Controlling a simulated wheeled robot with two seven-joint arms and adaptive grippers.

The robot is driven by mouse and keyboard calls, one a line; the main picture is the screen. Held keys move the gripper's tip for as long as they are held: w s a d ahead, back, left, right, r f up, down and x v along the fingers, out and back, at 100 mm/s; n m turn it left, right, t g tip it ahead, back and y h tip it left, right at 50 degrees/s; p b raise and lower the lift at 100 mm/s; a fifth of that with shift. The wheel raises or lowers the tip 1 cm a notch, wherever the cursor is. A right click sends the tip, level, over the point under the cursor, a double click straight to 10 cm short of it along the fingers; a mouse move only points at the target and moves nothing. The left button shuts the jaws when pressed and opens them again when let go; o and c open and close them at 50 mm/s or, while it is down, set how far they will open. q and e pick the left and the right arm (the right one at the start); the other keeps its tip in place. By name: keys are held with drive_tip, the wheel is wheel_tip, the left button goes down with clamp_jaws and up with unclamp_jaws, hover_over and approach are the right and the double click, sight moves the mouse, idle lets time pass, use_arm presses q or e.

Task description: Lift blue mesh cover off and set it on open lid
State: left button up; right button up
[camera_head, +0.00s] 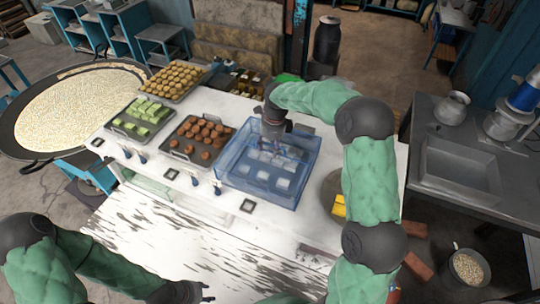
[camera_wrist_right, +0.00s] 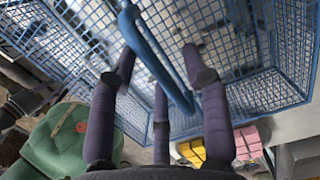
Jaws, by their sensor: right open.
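The blue mesh cover (camera_head: 303,171) stands on the white counter, over a tray of pale square pieces that show through it. My right gripper (camera_head: 288,146) reaches down over the cover from the right. In the right wrist view, its fingers (camera_wrist_right: 165,95) are spread around the cover's blue handle (camera_wrist_right: 158,62), with the mesh (camera_wrist_right: 270,92) behind; I see no grip on it. My left gripper (camera_head: 203,291) is low at the bottom edge, away from the cover; its finger opening is unclear. A worn white panel (camera_head: 150,235) lies in front; I cannot tell whether it is the open lid.
Trays of brown sweets (camera_head: 198,137), green sweets (camera_head: 142,117) and yellow sweets (camera_head: 174,79) stand left of the cover. A wide pan (camera_head: 75,105) is at far left. A grey sink counter (camera_head: 460,165) stands at right. The worn panel is mostly clear.

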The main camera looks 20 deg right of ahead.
clamp_jaws()
drive_tip(key=shift+r, duration=0.1)
wheel_tip(320, 180, up, 10)
drive_tip(key=shift+f+b, duration=0.1)
drive_tip(key=shift+b, duration=0.55)
